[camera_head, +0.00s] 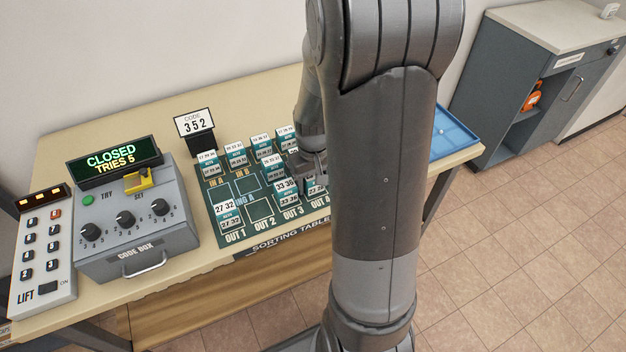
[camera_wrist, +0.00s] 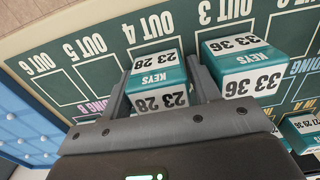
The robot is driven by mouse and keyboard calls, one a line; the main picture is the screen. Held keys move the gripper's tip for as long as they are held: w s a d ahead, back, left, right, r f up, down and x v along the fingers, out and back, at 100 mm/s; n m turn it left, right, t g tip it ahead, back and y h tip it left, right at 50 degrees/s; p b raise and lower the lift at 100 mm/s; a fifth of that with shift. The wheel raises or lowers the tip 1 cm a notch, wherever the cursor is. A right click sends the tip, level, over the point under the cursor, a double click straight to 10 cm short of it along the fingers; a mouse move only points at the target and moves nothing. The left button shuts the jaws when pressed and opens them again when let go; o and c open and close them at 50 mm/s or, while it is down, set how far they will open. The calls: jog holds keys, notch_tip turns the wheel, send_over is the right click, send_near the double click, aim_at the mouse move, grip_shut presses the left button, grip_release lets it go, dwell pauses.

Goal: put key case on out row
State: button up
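A teal and white key case marked 23 28 (camera_wrist: 157,80) sits between the fingers of my gripper (camera_wrist: 157,75) in the wrist view, by the OUT 4 label. A finger lies close along each side, and the gripper looks shut on it. In the head view, this case (camera_head: 316,190) is partly hidden by my arm, at the OUT 4 place. A key case marked 33 36 (camera_wrist: 240,65) stands beside it at OUT 3. A case marked 27 32 (camera_head: 228,213) stands at OUT 1. The out row is on the green sorting mat (camera_head: 262,209).
More teal cases (camera_head: 236,153) stand along the mat's back rows. A code box (camera_head: 135,220) reads CLOSED, TRIES 5; a card (camera_head: 195,124) reads 352. A lift keypad (camera_head: 42,250) is at the left, a blue tray (camera_head: 452,134) at the right. OUT 2 and OUT 5 (camera_wrist: 96,77) look empty.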

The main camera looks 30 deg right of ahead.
notch_tip(320, 180, up, 12)
jog(key=shift+r, duration=0.15)
jog(key=s+a+r+t, duration=0.2)
jog(key=s+a+r, duration=0.3)
jog(key=s, duration=0.2)
jog(key=s+a+r+t, duration=0.3)
jog(key=s+a+r, duration=0.1)
jog(key=s+r, duration=0.2)
jog(key=shift+s+a+t, duration=0.3)
jog(key=shift+s+a, duration=0.05)
jog(key=shift+s, duration=0.4)
